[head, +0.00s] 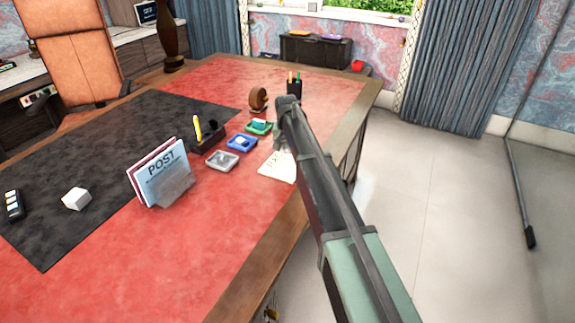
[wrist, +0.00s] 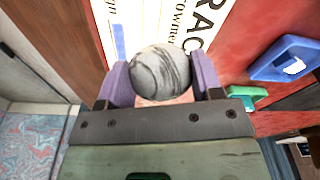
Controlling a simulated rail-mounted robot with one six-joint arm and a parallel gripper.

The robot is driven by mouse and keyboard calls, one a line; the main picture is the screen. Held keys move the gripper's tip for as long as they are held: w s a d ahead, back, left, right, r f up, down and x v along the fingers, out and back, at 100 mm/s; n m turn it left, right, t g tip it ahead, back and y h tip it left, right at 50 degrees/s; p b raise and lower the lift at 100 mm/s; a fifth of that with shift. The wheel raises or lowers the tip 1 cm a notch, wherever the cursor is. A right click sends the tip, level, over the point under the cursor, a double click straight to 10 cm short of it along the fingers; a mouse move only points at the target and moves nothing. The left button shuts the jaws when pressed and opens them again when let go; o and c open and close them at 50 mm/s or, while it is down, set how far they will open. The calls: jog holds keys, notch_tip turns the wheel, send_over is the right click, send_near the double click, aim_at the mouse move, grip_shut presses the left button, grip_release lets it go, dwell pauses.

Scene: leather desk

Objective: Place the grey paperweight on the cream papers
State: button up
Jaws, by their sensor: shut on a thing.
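The grey paperweight (wrist: 160,72) is round with dark marbled veins. My gripper (wrist: 162,78) is shut on it, one purple finger on each side in the wrist view. The cream papers (head: 277,168) lie on the red leather near the desk's right edge in the head view. In the wrist view the papers (wrist: 165,22) with large printed letters show behind the paperweight. I cannot tell whether the paperweight touches them. In the head view my gripper (head: 282,138) is at the far end of the papers, and my arm hides part of them and most of the paperweight.
Small grey (head: 222,160), blue (head: 242,142) and green (head: 258,127) trays stand left of the papers. A pen cup (head: 294,87) and a brown round object (head: 258,99) stand beyond. A letter rack (head: 160,178) is nearer left. The red leather in front is clear.

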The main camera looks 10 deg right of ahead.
aim_at(287, 161)
notch_tip(287, 161, down, 5)
jog(key=b, duration=0.4)
jog(key=shift+r, duration=0.5)
jog(key=shift+f, duration=0.2)
jog(key=o, duration=1)
jog(key=r+p, duration=0.4)
jog(key=s+r+p, duration=0.1)
jog(key=r+p, duration=0.7)
jog(key=shift+s+a+r, duration=0.2)
jog(key=shift+r, duration=0.15)
jog(key=s+d+n+g, duration=0.1)
jog(key=s+n, duration=0.2)
jog(key=s, duration=3.6)
jog(key=shift+f+n, duration=0.25)
jog(key=shift+n, duration=0.15)
